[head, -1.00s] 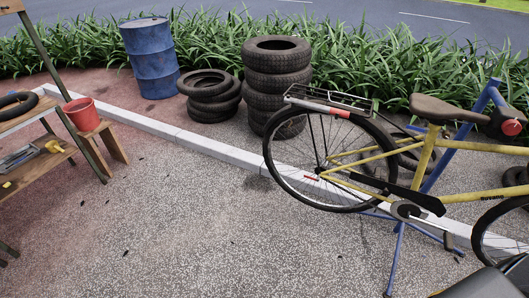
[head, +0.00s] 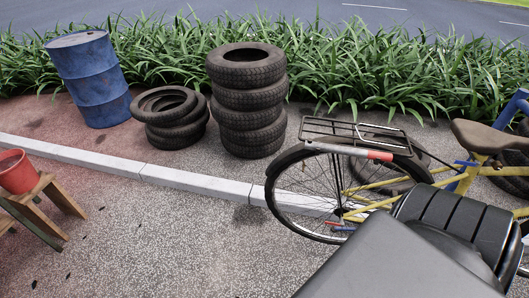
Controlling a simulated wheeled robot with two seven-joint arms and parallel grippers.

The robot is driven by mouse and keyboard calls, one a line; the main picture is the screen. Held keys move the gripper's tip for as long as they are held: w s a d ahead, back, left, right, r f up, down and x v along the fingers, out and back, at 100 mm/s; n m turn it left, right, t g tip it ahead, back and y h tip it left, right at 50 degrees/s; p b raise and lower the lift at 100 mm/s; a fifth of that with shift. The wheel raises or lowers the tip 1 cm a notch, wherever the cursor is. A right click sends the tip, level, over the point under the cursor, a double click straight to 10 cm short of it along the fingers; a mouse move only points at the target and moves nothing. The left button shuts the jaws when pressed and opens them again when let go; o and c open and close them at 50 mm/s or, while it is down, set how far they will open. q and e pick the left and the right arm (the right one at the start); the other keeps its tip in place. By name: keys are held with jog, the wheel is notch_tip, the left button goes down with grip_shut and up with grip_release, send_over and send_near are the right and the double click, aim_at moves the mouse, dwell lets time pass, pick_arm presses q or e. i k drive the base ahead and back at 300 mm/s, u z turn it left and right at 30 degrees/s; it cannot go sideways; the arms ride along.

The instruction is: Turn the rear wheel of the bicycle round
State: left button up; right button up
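The yellow bicycle (head: 380,182) is at the right in the head view, held on a blue stand (head: 512,108). Its rear wheel (head: 271,201), with a black tyre and thin spokes, is upright at the middle right, under a black rack (head: 352,131) with a red-and-white piece on its side. A large grey and black part of my own arm covers the lower right of the wheel and much of the frame. The dark saddle (head: 490,136) shows at the right edge. Neither of my grippers is in view.
A tall tyre stack (head: 247,100) and a low tyre pile (head: 170,118) stand behind the kerb (head: 190,178), beside a blue barrel (head: 92,80). A red bucket (head: 15,172) sits on a wooden stool (head: 42,196) at the left. The gravel ground left of the wheel is clear.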

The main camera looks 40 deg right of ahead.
aim_at(270, 183)
jog(key=z, duration=0.3)
jog(key=i, duration=0.75)
jog(key=z, duration=1.35)
jog(key=i, duration=0.7)
jog(key=z, duration=0.7)
